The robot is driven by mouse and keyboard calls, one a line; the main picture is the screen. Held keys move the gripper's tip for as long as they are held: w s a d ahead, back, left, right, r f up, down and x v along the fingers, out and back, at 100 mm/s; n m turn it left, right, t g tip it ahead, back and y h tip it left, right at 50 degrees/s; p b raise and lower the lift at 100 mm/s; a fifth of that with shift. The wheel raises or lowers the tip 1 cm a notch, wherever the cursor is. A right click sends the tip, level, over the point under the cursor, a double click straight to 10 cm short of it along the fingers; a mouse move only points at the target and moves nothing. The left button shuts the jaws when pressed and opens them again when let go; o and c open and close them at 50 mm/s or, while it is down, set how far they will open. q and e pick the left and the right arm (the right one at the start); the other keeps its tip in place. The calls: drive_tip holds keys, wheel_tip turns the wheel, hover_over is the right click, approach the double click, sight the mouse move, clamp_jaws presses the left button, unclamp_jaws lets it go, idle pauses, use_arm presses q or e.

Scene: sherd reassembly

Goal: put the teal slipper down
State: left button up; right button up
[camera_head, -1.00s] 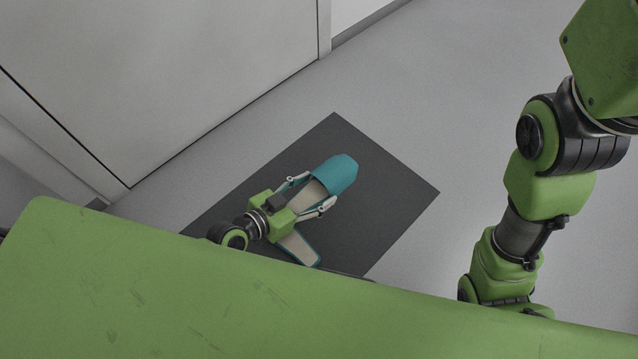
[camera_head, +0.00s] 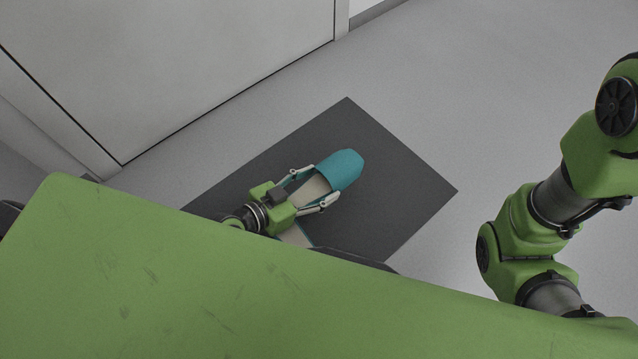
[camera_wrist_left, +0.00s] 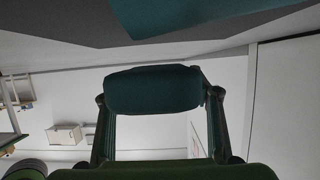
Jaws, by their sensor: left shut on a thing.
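The teal slipper (camera_head: 341,168) is over the dark mat in the head view, its toe pointing up and right and its beige inside showing. My left gripper (camera_head: 308,190) is shut on it, with a finger on each side behind the toe. I cannot tell whether it touches the mat. A beige, teal-edged sole part (camera_head: 296,237) shows below the gripper, mostly hidden by my green body; I cannot tell whether it belongs to another slipper. In the left wrist view, a dark teal part (camera_wrist_left: 153,90) sits between the fingers, and another teal surface (camera_wrist_left: 190,14) shows at the top.
The dark grey mat (camera_head: 405,195) lies on a pale floor (camera_head: 450,90), with bare room to the right of the slipper. A pale panelled wall or cabinet (camera_head: 170,60) stands at the upper left. My right arm is at the right, its gripper out of view.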

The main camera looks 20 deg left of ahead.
use_arm(q)
drive_tip(key=shift+w, duration=0.15)
drive_tip(key=shift+f+b, duration=0.55)
drive_tip(key=o, duration=1.1)
drive_tip(key=shift+s, duration=0.2)
